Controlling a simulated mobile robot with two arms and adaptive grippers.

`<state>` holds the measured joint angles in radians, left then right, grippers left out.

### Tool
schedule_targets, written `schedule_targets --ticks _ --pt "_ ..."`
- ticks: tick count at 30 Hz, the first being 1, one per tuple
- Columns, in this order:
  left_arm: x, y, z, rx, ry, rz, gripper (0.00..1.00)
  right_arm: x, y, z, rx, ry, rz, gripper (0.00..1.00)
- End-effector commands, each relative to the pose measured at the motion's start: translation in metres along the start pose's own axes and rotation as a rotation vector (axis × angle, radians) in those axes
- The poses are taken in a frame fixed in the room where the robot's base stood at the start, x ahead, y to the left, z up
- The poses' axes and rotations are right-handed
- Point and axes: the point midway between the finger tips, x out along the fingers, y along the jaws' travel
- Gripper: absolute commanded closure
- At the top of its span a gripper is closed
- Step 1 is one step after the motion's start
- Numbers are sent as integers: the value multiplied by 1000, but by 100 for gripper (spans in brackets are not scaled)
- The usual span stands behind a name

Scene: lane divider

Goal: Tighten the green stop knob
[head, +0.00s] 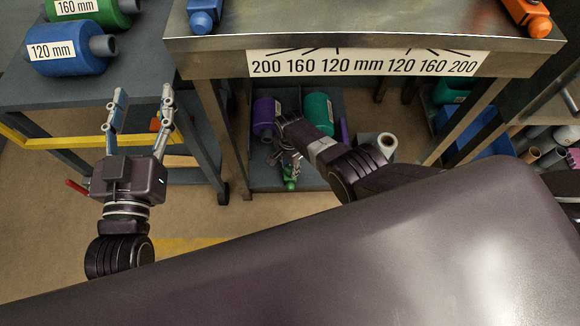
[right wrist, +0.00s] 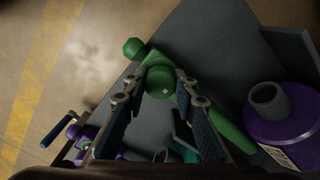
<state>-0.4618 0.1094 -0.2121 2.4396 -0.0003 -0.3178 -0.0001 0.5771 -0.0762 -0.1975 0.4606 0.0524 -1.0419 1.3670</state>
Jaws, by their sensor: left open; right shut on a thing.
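The green stop knob (right wrist: 160,78) sits on a green stop bar (right wrist: 222,122) in the right wrist view, with a round green end (right wrist: 133,48) beside it. My right gripper (right wrist: 158,84) is shut on the knob, one finger on each side. In the head view the right gripper (head: 289,167) reaches down under the table, and some green of the stop (head: 290,184) shows just below its fingers. Most of the stop is hidden there.
A metal table (head: 350,62) with a number strip stands over the lower shelf. Purple (head: 263,116) and teal (head: 318,115) rolls lie on that shelf, with a white roll (head: 387,144) at its right. A grey cart (head: 120,85) carries blue (head: 62,58) and green (head: 95,12) rolls.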

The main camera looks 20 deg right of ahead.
Motion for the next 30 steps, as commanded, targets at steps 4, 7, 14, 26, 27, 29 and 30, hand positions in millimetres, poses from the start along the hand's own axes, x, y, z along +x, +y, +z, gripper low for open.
schedule_targets --ticks 4,7,14,26,27,29,30 --pt "0 0 -1 0 1 0 47 -2 -2 -2 0 2 -2 72" --pt "0 0 -1 0 1 0 47 -2 -2 -2 -1 2 -2 61" --pt "0 0 -1 0 2 0 47 -1 -1 -1 -1 1 -1 56" --pt "0 0 0 0 0 0 47 -11 -2 0 -1 0 -3 56" --pt "0 0 0 0 0 0 47 -14 -2 -1 -1 1 -4 56" --pt "0 0 0 0 0 0 47 -18 -1 -1 -1 1 -3 56" --pt "0 0 0 0 1 0 47 -22 -1 -1 -1 2 -3 56"
